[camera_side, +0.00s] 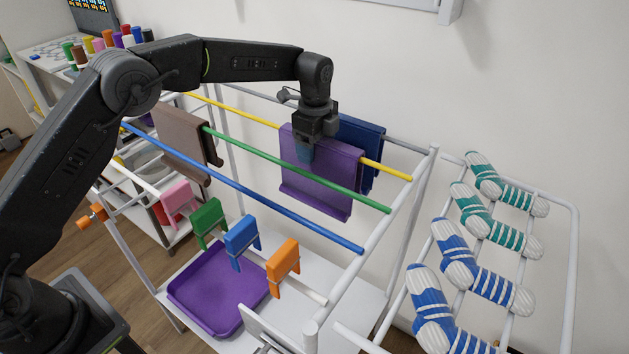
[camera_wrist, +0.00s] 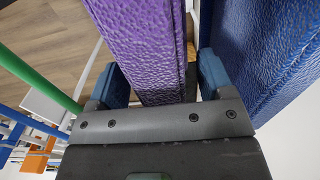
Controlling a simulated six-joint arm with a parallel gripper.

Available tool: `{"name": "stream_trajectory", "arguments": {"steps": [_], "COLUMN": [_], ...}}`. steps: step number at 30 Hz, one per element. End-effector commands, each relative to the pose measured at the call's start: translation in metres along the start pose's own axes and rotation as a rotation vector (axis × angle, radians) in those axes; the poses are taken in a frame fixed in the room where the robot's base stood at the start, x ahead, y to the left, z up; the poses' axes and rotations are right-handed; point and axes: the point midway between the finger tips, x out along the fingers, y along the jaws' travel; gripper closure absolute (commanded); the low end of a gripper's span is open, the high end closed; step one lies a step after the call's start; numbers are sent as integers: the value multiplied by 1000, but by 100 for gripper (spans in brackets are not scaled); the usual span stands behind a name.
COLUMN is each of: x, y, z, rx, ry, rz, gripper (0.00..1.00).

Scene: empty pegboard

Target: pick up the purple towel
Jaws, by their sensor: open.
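The purple towel (camera_side: 322,178) hangs folded over the yellow rail (camera_side: 240,113) of the drying rack in the side view. In the wrist view the purple towel (camera_wrist: 145,45) runs down between my two fingers. My gripper (camera_side: 305,150) is at the towel's top, pointing down; in the wrist view my gripper (camera_wrist: 160,85) is open, with one blue-grey fingertip on each side of the towel. I cannot tell whether either finger touches it. The towel's lower part is hidden in the wrist view.
A dark blue towel (camera_side: 360,140) hangs close behind and shows close by in the wrist view (camera_wrist: 265,50). A brown towel (camera_side: 180,140) hangs at left. Green (camera_side: 290,165) and blue (camera_side: 250,195) rails run in front. A purple tray (camera_side: 190,295) and several coloured clips lie below; socks hang at right.

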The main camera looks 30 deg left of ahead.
Motion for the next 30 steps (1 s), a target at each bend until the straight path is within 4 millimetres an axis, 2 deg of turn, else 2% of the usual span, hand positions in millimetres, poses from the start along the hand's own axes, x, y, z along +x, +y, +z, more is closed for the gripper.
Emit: {"name": "stream_trajectory", "arguments": {"steps": [3, 10, 24, 30], "x": [7, 8, 8, 7], "y": [0, 0, 0, 0], "z": [0, 0, 0, 0], "rx": [0, 0, 0, 0], "ry": [1, 1, 1, 1], "rz": [-1, -1, -1, -2], "gripper": [26, 27, 72, 72]}}
